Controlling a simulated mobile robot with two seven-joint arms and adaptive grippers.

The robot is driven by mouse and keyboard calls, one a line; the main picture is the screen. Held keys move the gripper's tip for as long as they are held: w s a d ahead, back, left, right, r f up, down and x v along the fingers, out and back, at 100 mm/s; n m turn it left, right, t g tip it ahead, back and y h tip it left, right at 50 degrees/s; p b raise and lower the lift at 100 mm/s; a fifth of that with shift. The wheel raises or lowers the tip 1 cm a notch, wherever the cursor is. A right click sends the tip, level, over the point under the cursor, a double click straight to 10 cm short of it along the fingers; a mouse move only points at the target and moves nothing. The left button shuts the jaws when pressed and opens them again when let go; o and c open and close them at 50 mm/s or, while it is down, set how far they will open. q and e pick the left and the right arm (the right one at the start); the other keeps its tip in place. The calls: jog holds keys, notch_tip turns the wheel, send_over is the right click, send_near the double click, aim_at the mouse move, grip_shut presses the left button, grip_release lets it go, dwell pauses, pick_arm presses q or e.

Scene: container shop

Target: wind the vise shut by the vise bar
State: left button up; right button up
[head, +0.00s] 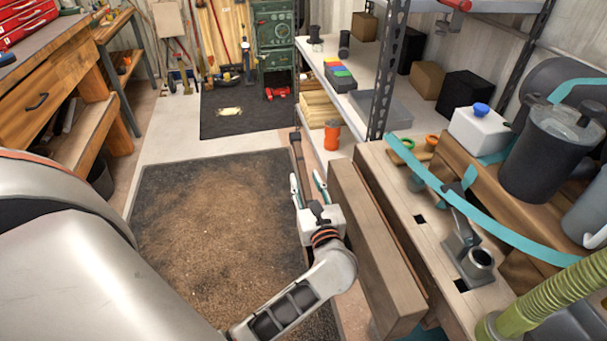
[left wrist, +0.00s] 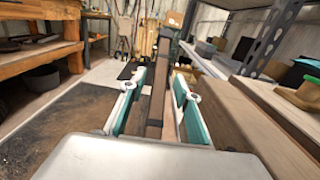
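The vise bar (head: 297,152) is a dark brown bar just left of the far end of the thick wooden vise jaw (head: 368,250). The jaw lies along the left side of the pale workbench (head: 425,235), with a narrow gap between them. My left gripper (head: 307,181) is open at the near end of the bar. In the left wrist view the bar (left wrist: 159,92) runs between the two teal-lined fingers (left wrist: 157,104), with a visible gap on each side. I cannot tell how deep it sits between them. My right gripper is not in view.
A metal shelf post (head: 388,70) and an orange cup (head: 332,135) stand beyond the bench. A holdfast-like metal tool (head: 466,245) and a teal strap (head: 465,212) are on the bench.

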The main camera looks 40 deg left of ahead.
pick_arm(q)
jog(key=shift+x, duration=1.45)
grip_shut()
